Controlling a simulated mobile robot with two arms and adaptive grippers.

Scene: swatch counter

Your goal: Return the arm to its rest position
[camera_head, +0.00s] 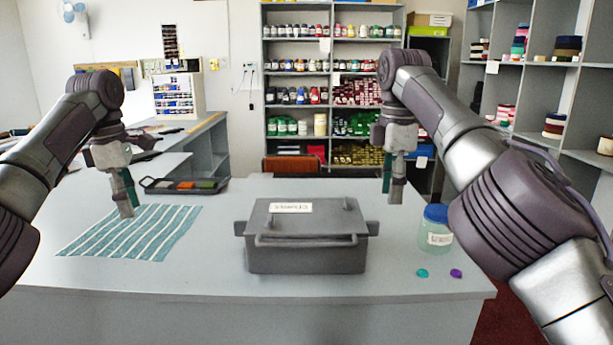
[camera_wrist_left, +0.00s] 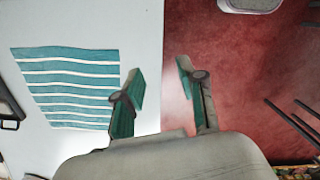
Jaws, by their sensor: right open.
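There the striped cloth (camera_wrist_left: 65,85) lies flat to the left of the fingers, and red floor shows beyond the counter edge. My right gripper (camera_head: 391,190) points down above the counter, between the grey box and the jar. It is open, seen edge-on, and no held object shows.
A closed grey box (camera_head: 305,255) with a labelled lid stands mid-counter. A blue-lidded jar (camera_head: 435,235) stands to its right, with a teal disc (camera_head: 422,273) and a purple disc (camera_head: 456,273) in front. A dark tray (camera_head: 160,189) with coloured pieces lies behind the cloth.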

